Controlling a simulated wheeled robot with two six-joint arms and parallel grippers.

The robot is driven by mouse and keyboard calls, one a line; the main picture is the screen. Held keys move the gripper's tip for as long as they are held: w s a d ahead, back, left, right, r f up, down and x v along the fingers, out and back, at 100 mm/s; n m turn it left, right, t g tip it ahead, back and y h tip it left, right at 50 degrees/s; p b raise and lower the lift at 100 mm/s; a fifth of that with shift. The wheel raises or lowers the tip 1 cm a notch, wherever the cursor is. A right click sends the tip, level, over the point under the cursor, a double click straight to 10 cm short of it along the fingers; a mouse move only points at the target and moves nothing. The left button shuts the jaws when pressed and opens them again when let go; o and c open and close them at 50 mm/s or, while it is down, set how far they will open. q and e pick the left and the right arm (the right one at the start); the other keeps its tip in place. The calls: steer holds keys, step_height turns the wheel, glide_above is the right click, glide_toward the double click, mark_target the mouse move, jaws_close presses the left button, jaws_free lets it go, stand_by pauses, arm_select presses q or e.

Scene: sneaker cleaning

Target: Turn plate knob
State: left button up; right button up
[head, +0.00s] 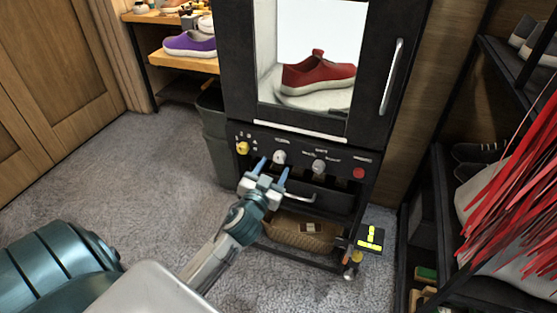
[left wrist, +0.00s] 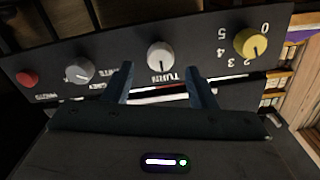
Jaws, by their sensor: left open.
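A black cabinet (head: 233,65) has a control panel below its window. The panel carries a yellow knob (head: 243,148), a white knob (head: 279,157) and a grey-white knob (head: 319,167). In the left wrist view the white knob (left wrist: 160,56) has a label that reads "TURN". A red shoe (head: 318,75) rests on a round white plate (head: 315,99) behind the window. My left gripper (head: 273,168) is open and empty just in front of the panel. In the left wrist view its fingers (left wrist: 158,80) straddle the white knob's line, apart from it. My right gripper is out of view.
A red button (head: 358,173) is at the panel's right end. Below are a drawer handle (head: 300,197) and a wicker basket (head: 300,232). A shelf with a purple shoe (head: 190,44) stands left. Red strips (head: 510,190) hang over the right rack. Carpet (head: 120,180) is clear at left.

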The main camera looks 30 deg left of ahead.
mark_target(278, 160)
arm_select(q)
steer(key=shift+x, duration=2.1)
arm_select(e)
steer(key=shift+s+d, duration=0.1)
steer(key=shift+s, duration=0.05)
arm_select(q)
steer(key=c, duration=1)
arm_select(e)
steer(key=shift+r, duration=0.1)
